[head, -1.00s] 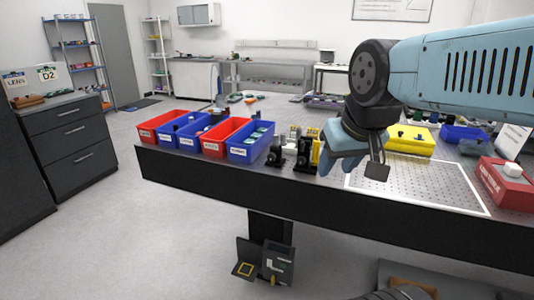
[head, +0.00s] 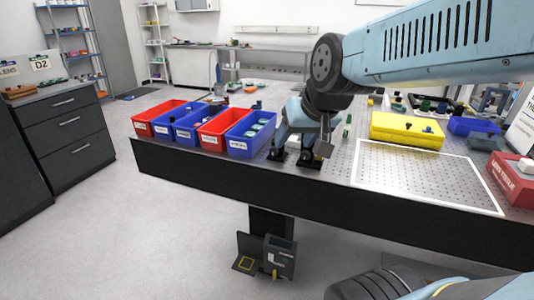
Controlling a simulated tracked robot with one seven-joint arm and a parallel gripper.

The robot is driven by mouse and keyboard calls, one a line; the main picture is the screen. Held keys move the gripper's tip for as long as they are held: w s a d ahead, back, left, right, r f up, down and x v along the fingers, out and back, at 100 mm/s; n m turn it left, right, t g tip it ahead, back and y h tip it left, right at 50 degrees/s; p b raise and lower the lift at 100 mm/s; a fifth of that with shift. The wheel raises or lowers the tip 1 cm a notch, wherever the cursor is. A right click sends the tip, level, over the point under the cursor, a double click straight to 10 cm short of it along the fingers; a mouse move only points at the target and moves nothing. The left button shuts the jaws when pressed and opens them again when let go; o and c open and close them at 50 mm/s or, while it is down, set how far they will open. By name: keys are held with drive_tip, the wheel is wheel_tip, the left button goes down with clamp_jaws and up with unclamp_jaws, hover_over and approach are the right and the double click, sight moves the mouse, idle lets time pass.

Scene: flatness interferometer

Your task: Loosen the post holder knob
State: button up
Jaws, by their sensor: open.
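My gripper (head: 302,148) is low over the dark-sided table (head: 330,193), just right of the blue bin at the end of the bin row. It is open, with one dark finger pad showing on its right side. Two small black post holders (head: 277,154) stand at the table's front edge, right below and behind my gripper. The second black holder (head: 310,160) is partly covered by the finger. My gripper hides their upper parts. I cannot make out the knob, nor whether the fingers touch anything.
Red and blue bins (head: 247,146) stand in a row on the left. A white-outlined perforated area (head: 430,180) lies clear to the right, with a yellow tray (head: 407,140) behind it and a red box (head: 512,190) at far right. A grey device (head: 279,257) hangs below the table.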

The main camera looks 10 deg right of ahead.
drive_tip(key=w+a+f+m+t+h, duration=0.1)
drive_tip(key=w+a+f+m+t, duration=0.2)
drive_tip(key=w, duration=0.4)
drive_tip(key=w+a+f+m+t, duration=0.1)
drive_tip(key=w+a+f, duration=0.1)
drive_tip(key=w+f, duration=0.35)
drive_tip(key=w+a+f+m+t+h, duration=0.1)
drive_tip(key=w+a+f+m+t, duration=0.15)
drive_tip(key=w, duration=0.65)
drive_tip(key=m+h, duration=0.3)
drive_tip(key=h, duration=0.7)
approach(273, 152)
drive_tip(key=shift+t, duration=0.35)
drive_tip(key=x, duration=0.8)
drive_tip(key=shift+w+d+f, duration=0.1)
drive_tip(key=shift+d+f, duration=0.1)
drive_tip(key=shift+f, duration=0.1)
drive_tip(key=c, duration=1)
